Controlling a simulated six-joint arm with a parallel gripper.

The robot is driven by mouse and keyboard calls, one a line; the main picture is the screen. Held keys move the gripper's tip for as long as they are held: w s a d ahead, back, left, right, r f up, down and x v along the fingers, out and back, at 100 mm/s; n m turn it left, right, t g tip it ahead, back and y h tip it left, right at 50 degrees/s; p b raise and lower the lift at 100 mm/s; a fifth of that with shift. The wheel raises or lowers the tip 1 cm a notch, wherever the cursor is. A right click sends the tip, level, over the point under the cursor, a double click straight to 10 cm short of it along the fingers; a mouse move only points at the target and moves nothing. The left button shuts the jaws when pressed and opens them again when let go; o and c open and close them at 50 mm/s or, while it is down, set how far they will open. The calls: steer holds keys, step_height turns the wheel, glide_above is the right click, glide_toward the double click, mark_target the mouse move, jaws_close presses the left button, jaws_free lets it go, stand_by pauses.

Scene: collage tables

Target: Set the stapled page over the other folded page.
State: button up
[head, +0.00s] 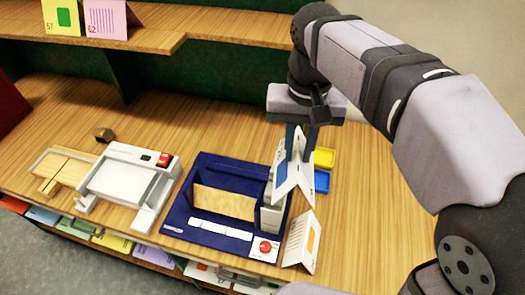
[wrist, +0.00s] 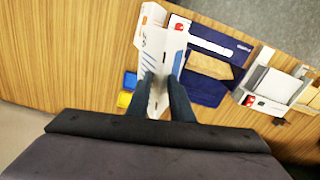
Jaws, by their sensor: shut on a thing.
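My gripper (head: 299,152) points down, shut on a white folded page with blue marks (head: 291,181). The page is held upright, opening downward like a tent, beside the right end of the navy tray. In the wrist view the held page (wrist: 172,60) sits between my fingertips (wrist: 163,82). The other folded page (head: 302,242), white with an orange patch, stands on the table at the front right, below and slightly right of the held one. It also shows in the wrist view (wrist: 151,16), partly hidden.
The navy tray (head: 178,222) holds a tan block (head: 224,202) and has a red button at its front right corner. A white machine (head: 125,180) stands left of it. Small yellow (head: 324,157) and blue (head: 322,180) trays lie behind my gripper. Bare table lies to the right.

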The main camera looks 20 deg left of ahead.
steer(key=d, duration=0.1)
steer(key=d+m, duration=0.1)
steer(key=s+d+f+m, duration=0.1)
steer(key=p, duration=0.3)
glide_above(306, 235)
step_height(306, 235, down, 11)
steer(key=shift+f, duration=0.15)
steer(key=shift+f+b, duration=0.15)
steer(key=shift+b, duration=0.25)
step_height(306, 235, down, 7)
steer(key=b, duration=0.7)
steer(key=shift+f, duration=0.1)
steer(key=shift+f+b, duration=1.75)
steer(key=shift+f, duration=0.75)
